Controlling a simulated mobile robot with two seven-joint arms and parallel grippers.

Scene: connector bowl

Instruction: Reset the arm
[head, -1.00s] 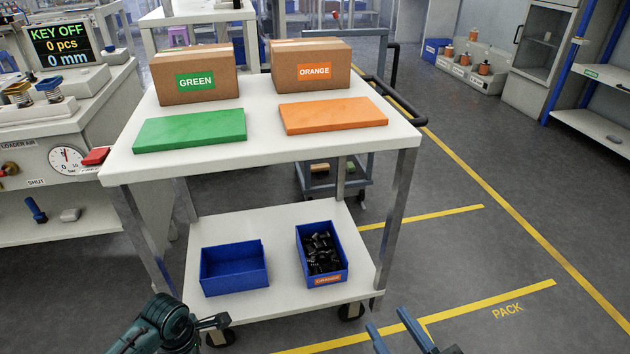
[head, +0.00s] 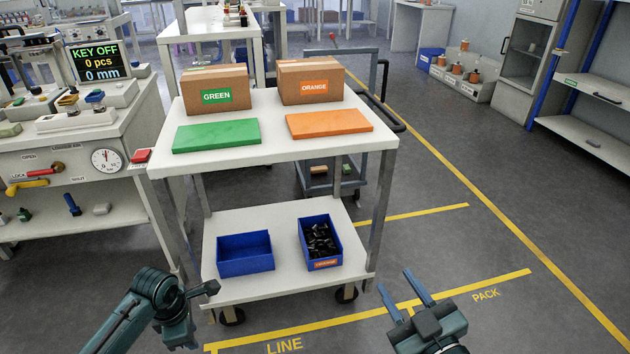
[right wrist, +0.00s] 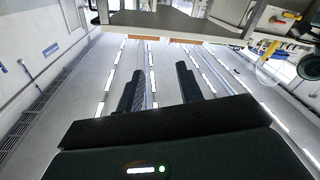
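My right gripper (head: 405,295) is at the lower right in the head view, over the floor to the right of the cart. Its two fingers are spread apart with nothing between them. The fingers also show apart and empty in the right wrist view (right wrist: 160,85). My left arm comes in at the lower left in the head view, in front of the cart's lower left corner. My left gripper (head: 208,290) is seen from the side, and its finger opening cannot be made out.
A white cart (head: 370,150) holds a green pad (head: 215,135), an orange pad (head: 330,123) and two cardboard boxes. Its lower shelf holds an empty blue bin (head: 245,255) and a blue bin of black parts (head: 320,245). A machine bench (head: 60,150) stands left. The floor at right is clear.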

